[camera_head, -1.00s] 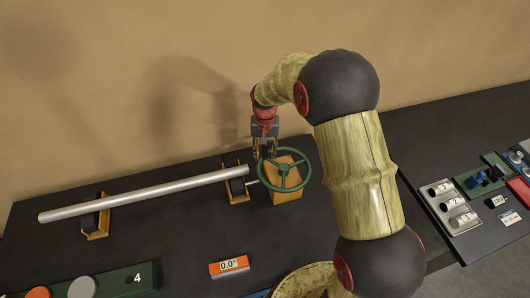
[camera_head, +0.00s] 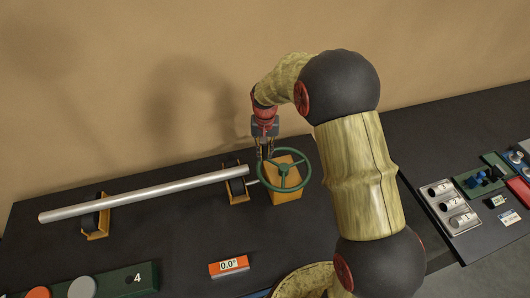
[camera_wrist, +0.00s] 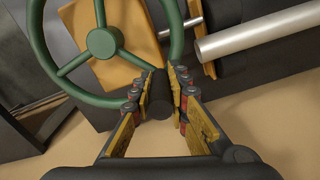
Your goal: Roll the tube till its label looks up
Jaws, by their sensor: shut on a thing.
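The silver tube (camera_head: 150,194) lies across two yellow-and-black stands (camera_head: 96,222). No label shows on its visible side. At its right end a thin shaft joins it to a green handwheel (camera_head: 284,188) on a yellow block (camera_head: 283,199). My gripper (camera_head: 264,158) is at the wheel's far left edge. In the wrist view its fingers (camera_wrist: 161,85) are shut on a dark handle (camera_wrist: 160,97) at the rim of the wheel (camera_wrist: 104,42). The tube's right end also shows in the wrist view (camera_wrist: 256,32). The fingers partly hide the handle.
An orange display (camera_head: 229,266) reading 0.0° stands in front of the tube. A green panel (camera_head: 137,281) marked 4 with round buttons is at the front left. Panels with knobs (camera_head: 453,206) lie on the right bench. A tan wall rises behind.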

